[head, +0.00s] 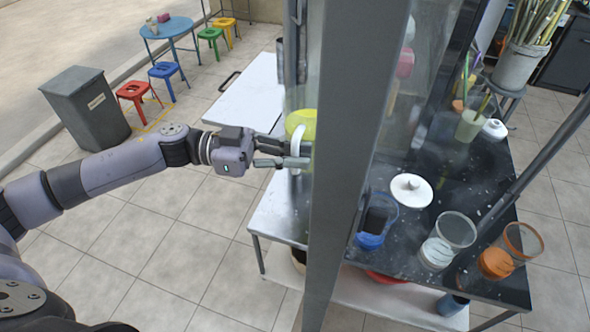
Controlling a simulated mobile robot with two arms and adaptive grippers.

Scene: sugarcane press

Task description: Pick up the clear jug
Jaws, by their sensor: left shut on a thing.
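The clear jug (301,122) holds yellow-green juice and has a pale handle. It is at the metal counter behind the thick grey post, which hides its right part. My left gripper (296,155) reaches in from the left and is shut on the jug's handle. The jug looks upright; I cannot tell whether its base touches the counter. My right gripper is not in view.
The grey post (347,190) stands just right of my left gripper. The dark counter (450,180) holds a white lid (411,190), a blue container (377,222) and several cups. A grey bin (86,108) and coloured stools stand at left. Open tiled floor lies below my arm.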

